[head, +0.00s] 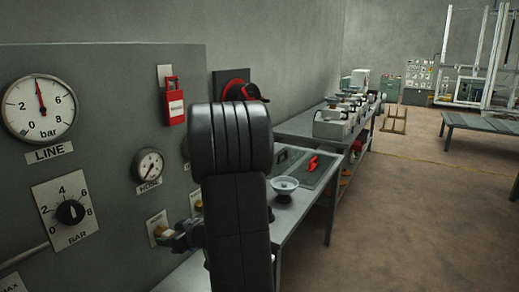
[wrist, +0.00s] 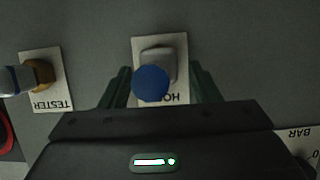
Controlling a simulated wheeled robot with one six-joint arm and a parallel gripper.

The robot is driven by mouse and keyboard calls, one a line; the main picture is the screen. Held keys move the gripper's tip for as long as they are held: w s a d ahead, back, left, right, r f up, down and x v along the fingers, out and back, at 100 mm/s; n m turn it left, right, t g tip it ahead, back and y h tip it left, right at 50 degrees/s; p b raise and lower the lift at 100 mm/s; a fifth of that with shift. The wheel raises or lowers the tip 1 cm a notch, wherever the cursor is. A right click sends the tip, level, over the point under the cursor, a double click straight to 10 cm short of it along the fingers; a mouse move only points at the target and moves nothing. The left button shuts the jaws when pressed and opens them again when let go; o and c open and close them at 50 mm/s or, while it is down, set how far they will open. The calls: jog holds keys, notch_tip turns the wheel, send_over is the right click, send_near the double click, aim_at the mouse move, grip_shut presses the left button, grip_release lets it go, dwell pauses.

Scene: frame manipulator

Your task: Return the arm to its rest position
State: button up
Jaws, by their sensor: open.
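My arm (head: 237,200) stands upright in the middle of the head view and hides part of the panel. My gripper (head: 178,238) reaches left toward a fitting on the grey panel. In the wrist view my gripper (wrist: 161,78) is open, with one dark finger on each side of a blue round-ended fitting (wrist: 151,84). The fitting is on a pale plate (wrist: 173,46) whose label is partly covered and starts "HO". I cannot tell whether the fingers touch it.
The panel (head: 110,80) carries a LINE gauge (head: 39,108), a HOSE gauge (head: 149,165), a BAR knob (head: 70,212) and a red lockout tag (head: 174,105). A TESTER fitting (wrist: 40,72) is close by. A bench with a bowl (head: 284,186) stands behind; floor (head: 420,220) at right is clear.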

jog(key=shift+d, duration=0.1)
jog(key=b+v, duration=0.3)
jog(key=v, duration=1)
jog(key=p+x, duration=0.3)
jog(key=x, duration=1)
jog(key=p, duration=0.2)
jog(key=shift+s+d+r+p, duration=0.15)
jog(key=shift+s+d+p, duration=0.1)
jog(key=shift+d+p, duration=0.05)
jog(key=shift+w+a+p, duration=0.1)
jog(key=shift+p, duration=0.25)
jog(key=shift+f, duration=0.25)
jog(key=shift+r, duration=0.15)
